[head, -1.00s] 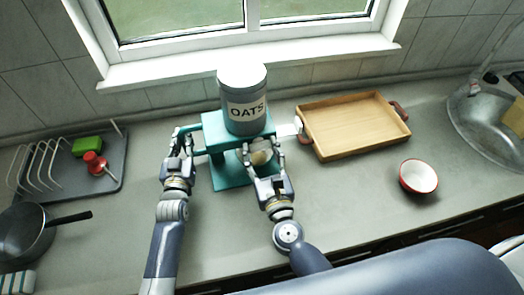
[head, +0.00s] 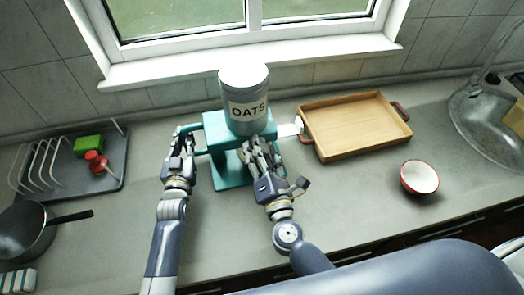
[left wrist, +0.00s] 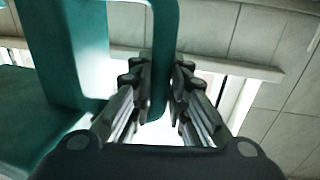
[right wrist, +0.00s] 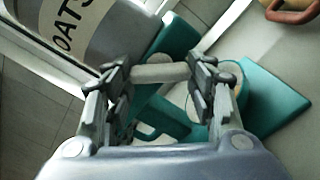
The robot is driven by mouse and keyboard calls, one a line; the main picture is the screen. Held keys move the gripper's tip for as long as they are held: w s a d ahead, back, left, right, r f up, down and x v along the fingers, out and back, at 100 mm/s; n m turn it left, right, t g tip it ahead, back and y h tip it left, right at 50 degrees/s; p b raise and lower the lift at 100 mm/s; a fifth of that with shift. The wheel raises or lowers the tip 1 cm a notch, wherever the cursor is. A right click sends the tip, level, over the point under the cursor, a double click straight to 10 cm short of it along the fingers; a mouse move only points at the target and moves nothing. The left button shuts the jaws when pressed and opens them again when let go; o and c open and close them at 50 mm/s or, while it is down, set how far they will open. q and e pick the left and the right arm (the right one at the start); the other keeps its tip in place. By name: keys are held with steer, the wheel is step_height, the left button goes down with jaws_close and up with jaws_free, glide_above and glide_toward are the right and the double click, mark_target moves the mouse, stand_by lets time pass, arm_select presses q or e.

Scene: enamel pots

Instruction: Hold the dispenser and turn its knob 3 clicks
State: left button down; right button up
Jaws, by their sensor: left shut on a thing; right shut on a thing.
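The dispenser is a grey canister (head: 244,90) labelled OATS on a teal stand (head: 232,172), upright on the counter. My left gripper (head: 182,138) is shut on the teal handle at the stand's left side. The left wrist view shows this handle (left wrist: 163,60) between the fingers. My right gripper (head: 260,148) is in front of the stand, below the canister. In the right wrist view it is shut on the pale bar-shaped knob (right wrist: 160,73), one finger at each end. In the head view my right gripper hides the knob.
A wooden tray (head: 352,150) lies right of the dispenser, with a red-rimmed bowl (head: 419,177) in front and a sink (head: 478,128) further right. At left are a rack (head: 112,176) with a green sponge (head: 88,144) and a red item (head: 96,160), and a pan (head: 24,232).

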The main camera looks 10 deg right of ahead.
steer(key=m, duration=0.4)
steer(key=shift+a+f+m, duration=0.1)
steer(key=shift+a+m, duration=0.05)
steer(key=shift+m, duration=0.15)
stand_by(0.5)
steer(key=o, duration=1.1)
steer(key=shift+s+d, duration=0.2)
steer(key=shift+s, duration=3.55)
